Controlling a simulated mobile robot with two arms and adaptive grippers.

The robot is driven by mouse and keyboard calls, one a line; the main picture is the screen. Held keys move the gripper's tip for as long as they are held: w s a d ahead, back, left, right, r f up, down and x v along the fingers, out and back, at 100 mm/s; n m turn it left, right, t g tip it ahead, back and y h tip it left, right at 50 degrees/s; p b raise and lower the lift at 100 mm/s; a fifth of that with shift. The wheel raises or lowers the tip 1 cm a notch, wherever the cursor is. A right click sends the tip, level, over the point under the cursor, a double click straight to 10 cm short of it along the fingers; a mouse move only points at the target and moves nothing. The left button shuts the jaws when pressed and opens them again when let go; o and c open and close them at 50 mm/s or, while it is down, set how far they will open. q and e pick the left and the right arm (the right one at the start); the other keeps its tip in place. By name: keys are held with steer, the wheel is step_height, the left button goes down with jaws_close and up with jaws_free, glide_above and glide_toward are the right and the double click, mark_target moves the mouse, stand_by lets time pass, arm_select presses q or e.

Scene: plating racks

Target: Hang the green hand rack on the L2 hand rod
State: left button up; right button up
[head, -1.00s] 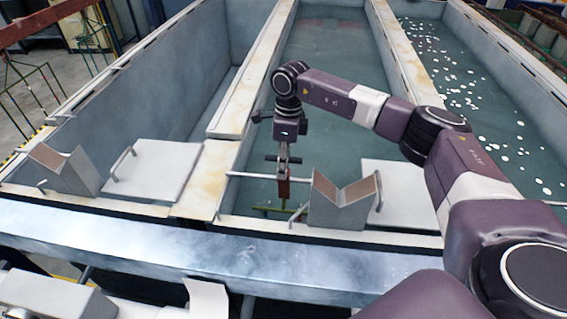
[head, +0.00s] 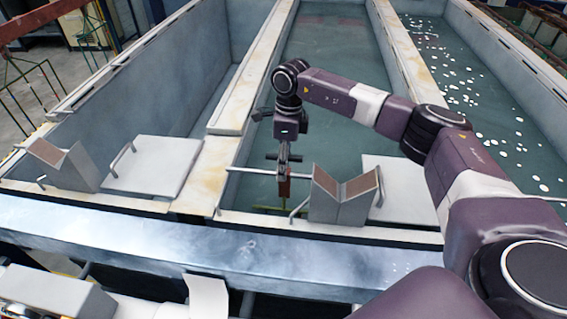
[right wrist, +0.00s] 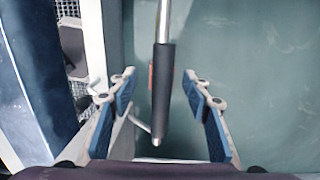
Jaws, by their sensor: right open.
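In the head view my right gripper (head: 284,170) points down over the middle tank at a pale horizontal rod (head: 245,173). In the right wrist view its two fingers (right wrist: 163,90) are open, one on each side of the rod's dark sleeve (right wrist: 163,85), with gaps showing. A reddish-brown upright part (head: 284,188) shows just below the gripper. A green bar (head: 272,209), seemingly part of the green rack, lies low beneath it; the rest is hidden by the gripper, V-block and water. I cannot tell how the rack meets the rod. My left gripper is out of view.
A V-block (head: 340,205) stands right of the rod, and another (head: 62,165) at the left. Flat pale plates (head: 152,166) sit beside them. The tank's rusty divider wall (head: 250,85) is left of the gripper. Green frames (head: 30,85) hang at the far left.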

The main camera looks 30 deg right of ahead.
steer(key=r, duration=0.7)
steer(key=d+r, duration=0.1)
steer(key=r, duration=0.3)
steer(key=shift+r, duration=0.5)
